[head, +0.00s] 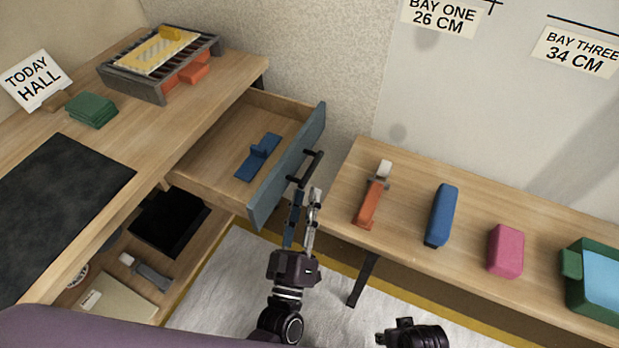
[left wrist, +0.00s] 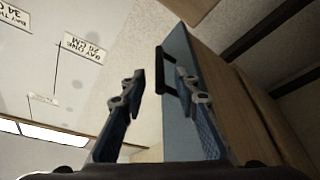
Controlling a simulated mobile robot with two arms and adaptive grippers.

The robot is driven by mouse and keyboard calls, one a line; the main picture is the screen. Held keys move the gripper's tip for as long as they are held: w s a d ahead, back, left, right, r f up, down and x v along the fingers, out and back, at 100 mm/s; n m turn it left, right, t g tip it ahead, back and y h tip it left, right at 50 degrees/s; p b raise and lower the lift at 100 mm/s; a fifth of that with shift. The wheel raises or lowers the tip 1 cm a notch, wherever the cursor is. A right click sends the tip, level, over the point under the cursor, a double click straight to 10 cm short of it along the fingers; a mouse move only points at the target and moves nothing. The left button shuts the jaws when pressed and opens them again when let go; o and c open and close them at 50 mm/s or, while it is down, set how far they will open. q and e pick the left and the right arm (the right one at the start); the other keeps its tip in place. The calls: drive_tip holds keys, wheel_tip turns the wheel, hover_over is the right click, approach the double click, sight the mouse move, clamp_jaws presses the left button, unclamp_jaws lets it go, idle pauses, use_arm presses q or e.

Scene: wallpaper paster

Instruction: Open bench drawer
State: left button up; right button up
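The bench drawer (head: 228,165) is pulled out from the left bench, with a blue-grey front (head: 288,168) and a dark bar handle (head: 306,168). A blue tool (head: 259,157) lies inside it. My left gripper (head: 305,194) is just below the handle in the head view, its fingers apart. In the left wrist view the left gripper (left wrist: 160,82) is open, with the handle (left wrist: 163,72) near and beyond its fingertips, by the drawer front (left wrist: 182,95). I cannot tell whether a finger touches the handle.
The left bench holds a grey slatted tray (head: 140,80), green cloths (head: 91,109) and a dark mat (head: 60,205). The right bench (head: 400,215) carries an orange-handled tool (head: 372,200), a blue block (head: 441,215), a pink block (head: 506,250) and a green tray (head: 575,292).

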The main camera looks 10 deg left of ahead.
use_arm(q)
drive_tip(key=v, duration=0.4)
drive_tip(key=shift+s+f, duration=0.1)
drive_tip(key=shift+s, duration=0.1)
idle(0.4)
